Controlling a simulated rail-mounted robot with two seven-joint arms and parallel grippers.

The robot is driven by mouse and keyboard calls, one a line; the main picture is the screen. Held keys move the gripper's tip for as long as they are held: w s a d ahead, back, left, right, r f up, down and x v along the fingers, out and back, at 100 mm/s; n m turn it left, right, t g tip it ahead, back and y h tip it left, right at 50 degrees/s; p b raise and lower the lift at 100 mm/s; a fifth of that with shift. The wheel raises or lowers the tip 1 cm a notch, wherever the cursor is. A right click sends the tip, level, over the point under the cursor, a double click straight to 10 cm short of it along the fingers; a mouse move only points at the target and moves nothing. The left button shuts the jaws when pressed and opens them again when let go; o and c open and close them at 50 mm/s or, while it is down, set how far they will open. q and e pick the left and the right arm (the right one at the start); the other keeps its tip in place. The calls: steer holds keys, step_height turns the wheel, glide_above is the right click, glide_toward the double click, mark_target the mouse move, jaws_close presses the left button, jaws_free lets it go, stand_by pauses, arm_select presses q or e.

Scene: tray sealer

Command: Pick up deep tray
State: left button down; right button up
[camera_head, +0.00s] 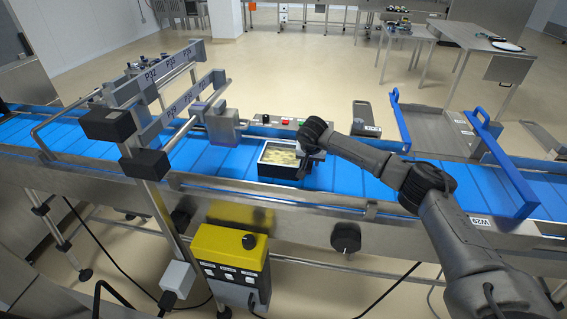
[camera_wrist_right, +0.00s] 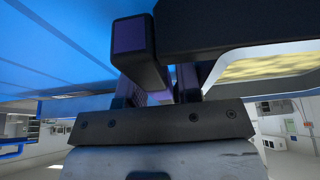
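The deep tray (camera_head: 262,169) is dark-walled with a pale rim and yellowish food inside. It sits on the blue conveyor belt in the head view, right of the sealer frame. My right gripper (camera_head: 303,168) points down at the tray's right side, very close to or touching it. In the right wrist view one dark finger (camera_wrist_right: 133,40) shows beside a broad dark shape, with the yellow food and pale rim (camera_wrist_right: 262,68) at the right. Whether the fingers grip the tray wall is not clear. My left gripper is not in view.
The blue belt (camera_head: 215,160) runs across, with a metal frame (camera_head: 165,85) over its left part. Blue guide rails (camera_head: 505,165) stand at the right. A yellow control box (camera_head: 231,250) hangs in front. A button panel (camera_head: 275,121) lies behind the tray.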

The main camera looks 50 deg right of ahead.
steer(key=shift+d+f, duration=0.1)
steer(key=shift+f, duration=0.3)
stand_by(0.8)
steer(key=shift+c, duration=0.5)
jaws_close()
